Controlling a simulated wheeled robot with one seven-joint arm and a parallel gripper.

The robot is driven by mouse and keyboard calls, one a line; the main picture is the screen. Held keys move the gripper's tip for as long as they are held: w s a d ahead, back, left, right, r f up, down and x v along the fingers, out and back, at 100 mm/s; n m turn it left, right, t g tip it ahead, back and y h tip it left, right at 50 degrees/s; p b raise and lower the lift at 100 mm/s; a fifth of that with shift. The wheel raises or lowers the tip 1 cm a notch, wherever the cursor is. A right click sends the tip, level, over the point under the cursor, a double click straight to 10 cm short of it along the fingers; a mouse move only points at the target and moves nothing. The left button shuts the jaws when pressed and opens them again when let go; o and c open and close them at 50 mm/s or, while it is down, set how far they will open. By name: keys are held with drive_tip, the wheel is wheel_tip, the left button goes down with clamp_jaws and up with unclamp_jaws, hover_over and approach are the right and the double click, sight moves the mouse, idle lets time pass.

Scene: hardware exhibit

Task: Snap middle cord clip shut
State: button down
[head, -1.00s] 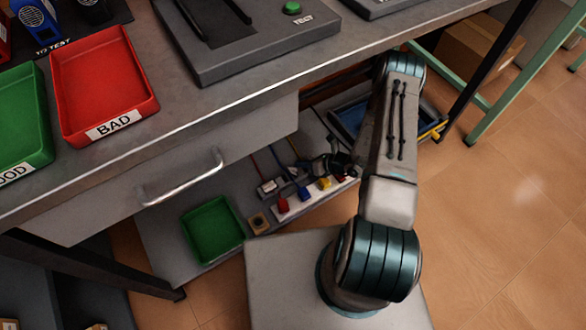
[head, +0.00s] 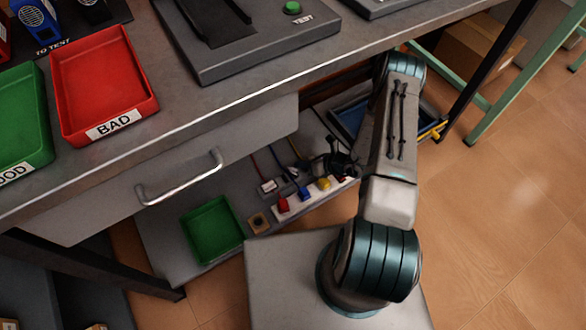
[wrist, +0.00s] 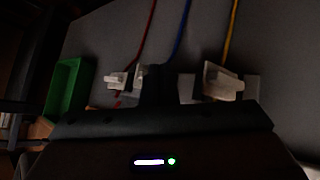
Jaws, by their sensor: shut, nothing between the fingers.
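My gripper (wrist: 155,88) is shut with nothing in it; in the head view it is a dark shape (head: 338,163) low over the shelf under the bench. In the wrist view its dark fingers stand in front of the middle cord clip at the blue cord (wrist: 182,32), hiding most of it; white parts show at the fingers' sides. I cannot tell whether this clip is open or shut, or whether the fingers touch it. The left white clip (wrist: 115,80) is at the red cord (wrist: 146,38). The right white clip (wrist: 222,82) at the yellow cord (wrist: 231,32) has a tilted flap.
Red (head: 283,203), blue (head: 304,193) and yellow (head: 324,184) plugs sit along a white strip on the shelf. A green tray (head: 212,232) lies to the left. The bench top with its drawer (head: 180,165) overhangs the shelf. A blue tray lies behind my arm.

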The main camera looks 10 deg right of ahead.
drive_tip(key=shift+s+a+f, duration=0.15)
drive_tip(key=shift+a, duration=0.1)
drive_tip(key=shift+s+a+f, duration=0.25)
drive_tip(key=shift+a+f, duration=0.1)
drive_tip(key=shift+a, duration=0.25)
idle(0.9)
drive_tip(key=shift+w+d+r, duration=0.1)
drive_tip(key=shift+w+d+r, duration=0.15)
drive_tip(key=shift+d+r, duration=0.1)
drive_tip(key=shift+d, duration=0.2)
drive_tip(key=shift+w+d+r, duration=0.15)
drive_tip(key=shift+d+r, duration=0.05)
drive_tip(key=shift+d, duration=0.2)
drive_tip(key=shift+d, duration=0.1)
drive_tip(key=shift+w+d+r, duration=0.3)
drive_tip(key=shift+d+r, duration=0.1)
drive_tip(key=shift+d, duration=0.25)
drive_tip(key=shift+w+d+r, duration=0.25)
drive_tip(key=shift+d+r, duration=0.15)
drive_tip(key=shift+d, duration=0.25)
drive_tip(key=shift+w+d+r, duration=0.3)
drive_tip(key=shift+d+r, duration=0.1)
drive_tip(key=shift+d, duration=0.25)
